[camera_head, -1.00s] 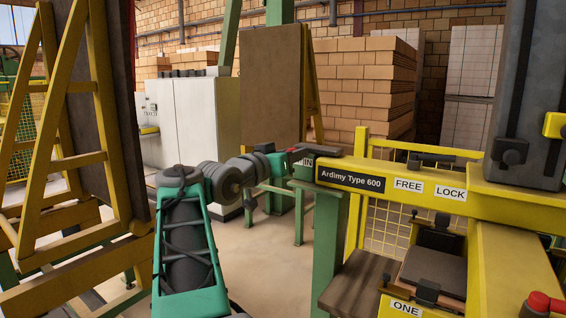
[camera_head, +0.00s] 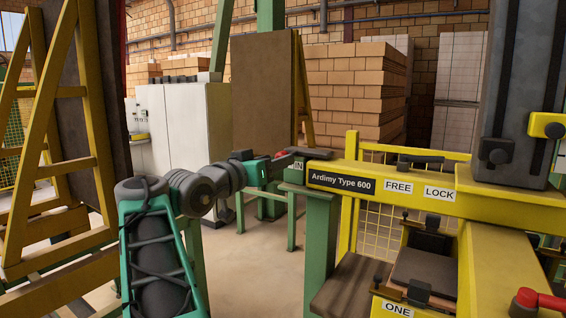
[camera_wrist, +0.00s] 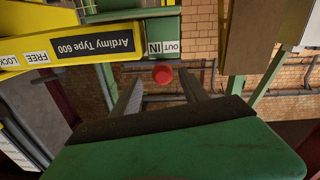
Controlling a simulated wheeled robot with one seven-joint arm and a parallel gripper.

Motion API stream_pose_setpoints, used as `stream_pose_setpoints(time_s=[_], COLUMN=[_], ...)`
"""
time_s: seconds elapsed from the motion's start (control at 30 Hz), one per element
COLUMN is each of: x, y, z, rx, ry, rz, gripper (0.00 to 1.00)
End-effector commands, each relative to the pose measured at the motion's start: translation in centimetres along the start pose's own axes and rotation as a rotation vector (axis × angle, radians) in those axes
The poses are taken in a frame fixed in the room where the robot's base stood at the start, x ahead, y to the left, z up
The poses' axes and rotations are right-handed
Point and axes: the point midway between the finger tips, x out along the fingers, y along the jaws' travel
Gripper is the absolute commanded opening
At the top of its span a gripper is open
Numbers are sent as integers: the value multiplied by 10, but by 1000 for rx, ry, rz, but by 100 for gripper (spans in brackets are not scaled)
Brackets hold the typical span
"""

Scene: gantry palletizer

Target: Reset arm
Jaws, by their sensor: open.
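My gripper (camera_head: 284,160) is at the end of my arm, beside the left end of the yellow machine beam (camera_head: 380,177) marked "Ardimy Type 600". The wrist view shows my gripper (camera_wrist: 160,79) with its two dark fingers apart and nothing held. A round red knob (camera_wrist: 162,74) appears between the fingertips, near the "IN" and "OUT" labels (camera_wrist: 161,47). I cannot tell whether the fingers touch it. In the head view the knob is small and partly hidden by my gripper.
A yellow slanted frame (camera_head: 50,150) stands at left. A black handle (camera_head: 421,161) lies above the FREE and LOCK labels. Brick stacks (camera_head: 357,90) and a white cabinet (camera_head: 176,120) stand behind. Bare floor shows in the middle.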

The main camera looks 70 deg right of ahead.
Motion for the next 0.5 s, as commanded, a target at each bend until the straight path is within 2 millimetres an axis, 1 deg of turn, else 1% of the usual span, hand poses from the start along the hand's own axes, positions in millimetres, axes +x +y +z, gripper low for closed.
stream_pose_setpoints(time_s=[0.03,0.1,0.2,0.5], x=[-11,-22,-31,-32], y=[-2,-2,0,1], z=[2,2,1,0], rx=[1,-1,-1,-1], ry=[1,1,0,-1], rz=[-5,-4,-1,1], gripper=[52,52,52,52])
